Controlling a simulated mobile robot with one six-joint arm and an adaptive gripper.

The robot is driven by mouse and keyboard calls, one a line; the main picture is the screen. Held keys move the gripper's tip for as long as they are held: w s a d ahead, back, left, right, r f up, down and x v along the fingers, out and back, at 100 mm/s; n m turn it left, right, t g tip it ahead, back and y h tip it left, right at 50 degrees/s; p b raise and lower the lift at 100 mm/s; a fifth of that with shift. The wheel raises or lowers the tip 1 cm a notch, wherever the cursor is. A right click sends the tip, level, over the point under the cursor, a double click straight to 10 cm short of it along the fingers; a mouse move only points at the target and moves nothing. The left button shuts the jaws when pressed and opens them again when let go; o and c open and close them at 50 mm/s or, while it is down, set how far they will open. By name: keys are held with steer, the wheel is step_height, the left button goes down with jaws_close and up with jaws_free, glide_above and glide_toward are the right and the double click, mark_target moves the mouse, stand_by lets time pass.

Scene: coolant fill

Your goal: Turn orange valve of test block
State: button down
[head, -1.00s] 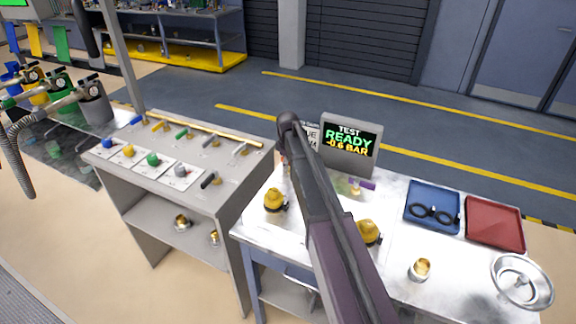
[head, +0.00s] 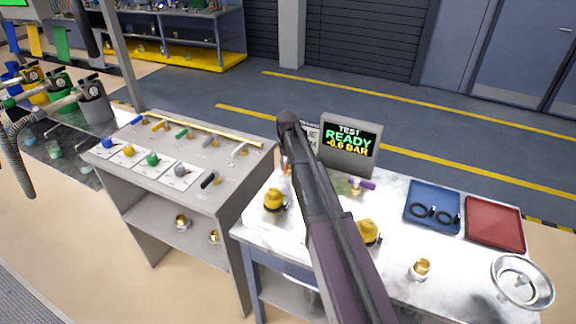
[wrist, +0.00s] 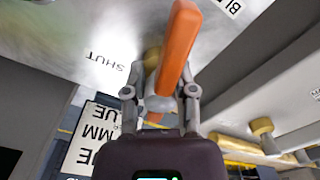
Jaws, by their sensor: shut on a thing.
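The orange valve handle (wrist: 180,45) is a long flat lever running from the top centre of the wrist view down between my fingers. My gripper (wrist: 165,92) is shut on it, with one finger on each side. A brass-coloured fitting (wrist: 151,62) shows beside the lever. The word SHUT is printed on the pale metal surface left of the lever. In the head view only a small orange bit of the handle (head: 286,169) shows left of my arm. My arm hides my gripper and most of the test block there.
A display (head: 350,143) reads TEST READY -0.6 BAR behind my arm. A grey valve stand (head: 225,180) is to the left.

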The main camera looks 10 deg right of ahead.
steer(key=shift+s+m, duration=0.1)
steer(key=shift+m, duration=1.6)
steer(key=shift+c, duration=2.1)
jaws_free()
steer(key=shift+n, duration=0.3)
